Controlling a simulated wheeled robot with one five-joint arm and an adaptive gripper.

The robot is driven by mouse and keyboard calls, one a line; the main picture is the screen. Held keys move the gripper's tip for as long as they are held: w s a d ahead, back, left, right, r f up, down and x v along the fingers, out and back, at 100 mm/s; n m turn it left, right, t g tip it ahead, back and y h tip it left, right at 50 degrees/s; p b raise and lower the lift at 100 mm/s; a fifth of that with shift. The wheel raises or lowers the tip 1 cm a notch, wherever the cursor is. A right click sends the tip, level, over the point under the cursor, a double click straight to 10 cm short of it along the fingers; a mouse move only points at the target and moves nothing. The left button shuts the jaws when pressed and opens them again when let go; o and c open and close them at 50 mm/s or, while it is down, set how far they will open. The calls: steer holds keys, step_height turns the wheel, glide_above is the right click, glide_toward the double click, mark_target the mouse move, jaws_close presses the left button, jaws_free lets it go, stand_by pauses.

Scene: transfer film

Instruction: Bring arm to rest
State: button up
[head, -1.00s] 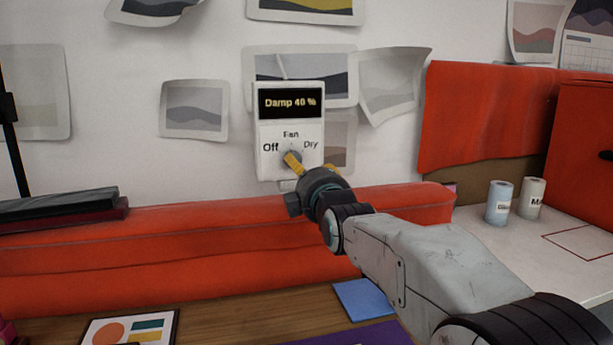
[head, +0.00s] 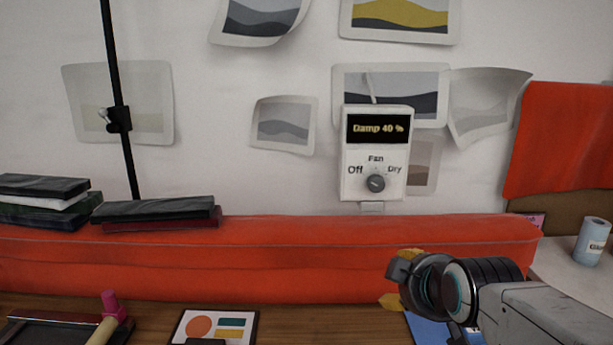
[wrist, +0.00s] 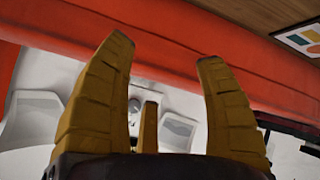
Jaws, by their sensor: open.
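My gripper (head: 392,278) is low and right of centre in the head view, in front of the red padded ledge and apart from the wall. In the wrist view its yellow fingers (wrist: 168,85) are spread wide with nothing held between them. The fan control box (head: 376,152) is on the wall above and left of my gripper. Its display reads "Damp 40 %". Its round knob (head: 375,183) sits below the word "Fan", between "Off" and "Dry", and nothing touches it.
The red ledge (head: 270,250) runs along the wall. Dark flat cases (head: 155,210) lie at its left. A framed picture (head: 214,326) and a pink-headed tool (head: 108,312) lie on the wooden table. A pale blue can (head: 592,242) stands at the right.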

steer(key=s+f+m+g+p, duration=0.2)
steer(key=s+m+g+p, duration=0.1)
steer(key=s, duration=0.7)
steer(key=s+f+m+g+p, duration=0.2)
steer(key=s+m+g+p, duration=0.1)
steer(key=s, duration=0.8)
steer(key=shift+m+g+p, duration=0.4)
steer(key=shift+p, duration=0.05)
